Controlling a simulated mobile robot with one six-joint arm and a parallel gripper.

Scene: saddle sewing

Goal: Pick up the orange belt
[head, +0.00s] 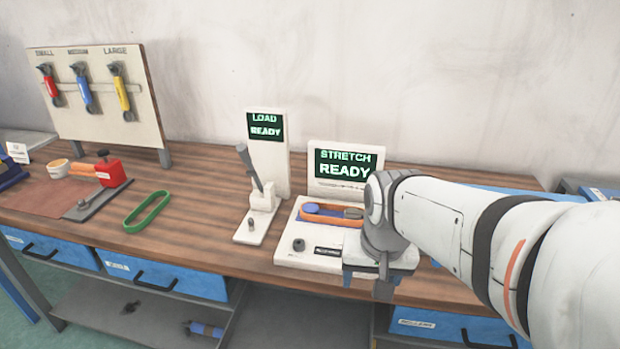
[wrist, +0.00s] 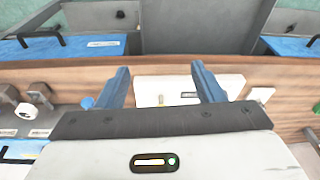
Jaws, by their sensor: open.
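An orange belt (head: 330,219) lies on the white stretch station (head: 290,255), looped around a blue part at its left end. My arm hides the belt's right side. A second orange band (head: 85,170) runs between a tan roller and a red block on the left of the bench. My gripper (head: 380,280) points down over the front right of the stretch station, in front of the belt. In the wrist view its two blue fingers (wrist: 161,82) are spread apart with nothing between them. No orange belt shows in the wrist view.
A green belt (head: 147,212) lies on the bench left of the load station (head: 262,190) with its lever. The stretch screen (head: 346,168) stands behind the belt. A tool board (head: 98,95) stands at the back left. Bare wood lies between the green belt and the load station.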

